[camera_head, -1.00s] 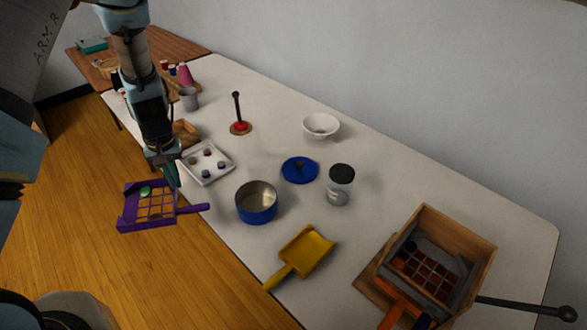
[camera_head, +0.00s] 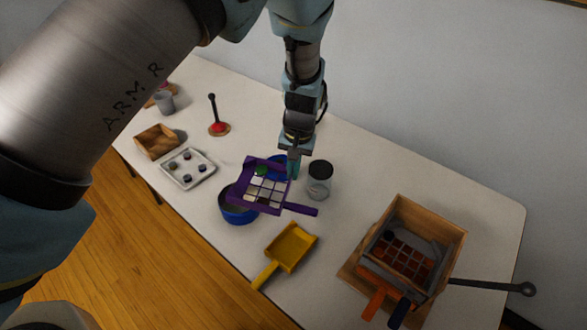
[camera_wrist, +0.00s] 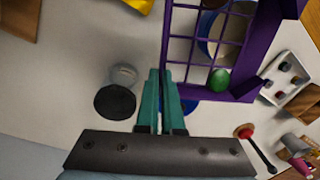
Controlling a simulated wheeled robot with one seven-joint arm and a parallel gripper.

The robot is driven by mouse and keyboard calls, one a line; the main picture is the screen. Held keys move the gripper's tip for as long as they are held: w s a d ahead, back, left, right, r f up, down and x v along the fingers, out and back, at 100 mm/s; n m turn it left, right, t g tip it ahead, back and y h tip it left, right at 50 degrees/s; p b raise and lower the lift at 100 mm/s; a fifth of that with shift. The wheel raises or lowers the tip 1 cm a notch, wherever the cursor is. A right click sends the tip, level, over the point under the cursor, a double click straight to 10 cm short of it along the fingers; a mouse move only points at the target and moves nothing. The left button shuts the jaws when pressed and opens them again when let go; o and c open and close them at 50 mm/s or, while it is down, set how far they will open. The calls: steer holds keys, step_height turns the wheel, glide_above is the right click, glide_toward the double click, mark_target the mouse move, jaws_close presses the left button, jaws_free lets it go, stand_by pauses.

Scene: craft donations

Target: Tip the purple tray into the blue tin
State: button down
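The purple tray (camera_head: 240,190) has a gridded floor and a handle reaching right. It hangs over the table, partly above the blue tin (camera_head: 239,217), and looks roughly level in the head view. A green rounded piece (camera_head: 262,171) sits in one corner of the tray; it also shows in the wrist view (camera_wrist: 219,78). My gripper (camera_head: 292,174) points down at the tray's right side. In the wrist view its teal fingers (camera_wrist: 161,75) are close together on the tray's side wall. The tray hides much of the tin's opening; part of its inside shows through the grid.
A blue lid lies partly hidden behind the tray. A jar with a dark lid (camera_head: 319,182) stands just right of my gripper. A yellow scoop (camera_head: 290,246) lies in front, a wooden box (camera_head: 433,217) at right, a white tray (camera_head: 199,176) at left.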

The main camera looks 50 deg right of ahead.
steer(key=shift+w+r+g, duration=0.2)
steer(key=shift+g, duration=0.3)
steer(key=shift+f+h+b, duration=0.1)
steer(key=shift+h+b, duration=0.2)
steer(key=shift+w+a+g+b, duration=0.15)
steer(key=shift+w+g+b, duration=0.05)
steer(key=shift+g+b, duration=0.55)
steer(key=shift+w+a+r+g+h+b, duration=0.1)
steer(key=shift+w+r+g+h+b, duration=0.35)
steer(key=shift+b, duration=0.75)
